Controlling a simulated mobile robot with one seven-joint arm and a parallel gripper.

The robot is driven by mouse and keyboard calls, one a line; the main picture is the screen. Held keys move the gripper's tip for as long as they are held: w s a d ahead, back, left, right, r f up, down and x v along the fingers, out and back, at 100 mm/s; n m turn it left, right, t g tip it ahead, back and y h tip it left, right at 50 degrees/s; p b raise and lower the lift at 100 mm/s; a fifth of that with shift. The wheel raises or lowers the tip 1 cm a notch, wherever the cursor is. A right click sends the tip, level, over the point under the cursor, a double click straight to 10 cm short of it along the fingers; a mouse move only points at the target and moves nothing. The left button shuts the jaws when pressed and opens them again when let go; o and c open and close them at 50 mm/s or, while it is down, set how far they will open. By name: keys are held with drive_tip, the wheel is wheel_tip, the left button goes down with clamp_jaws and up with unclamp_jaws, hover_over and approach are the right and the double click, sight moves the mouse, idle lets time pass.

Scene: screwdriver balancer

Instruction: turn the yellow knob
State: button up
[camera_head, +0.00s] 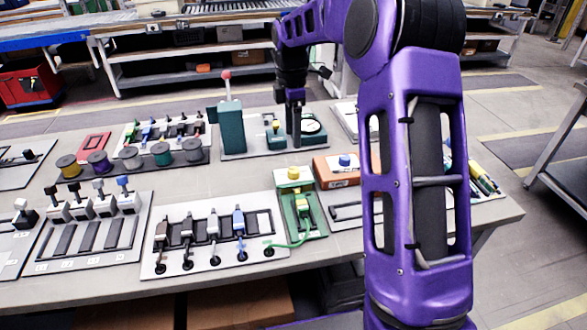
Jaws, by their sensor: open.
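A round yellow knob (293,172) sits on top of a green unit (302,215) near the middle of the table. A second, smaller yellow part (275,124) shows on a small green device on the light board behind it, so I cannot tell from looks alone which is the task's knob. My gripper (296,140) points down over that rear board, just right of the small yellow part and in front of a round dial (312,127). It is open and looks empty. The fingers are dark and small here; whether they touch anything is unclear.
A tall teal block with a red-tipped lever (229,115) stands left of my gripper. A row of spools (130,158) lies farther left. Boards with connectors (214,240) fill the front. An orange-brown box (335,172) lies right of the green unit. My purple arm hides part of the right side.

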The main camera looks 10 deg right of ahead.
sight(294, 169)
drive_tip(key=f, duration=0.3)
drive_tip(key=f+b, duration=0.1)
drive_tip(key=f, duration=0.7)
drive_tip(key=shift+s+b, duration=0.25)
drive_tip(key=shift+b, duration=0.1)
clamp_jaws()
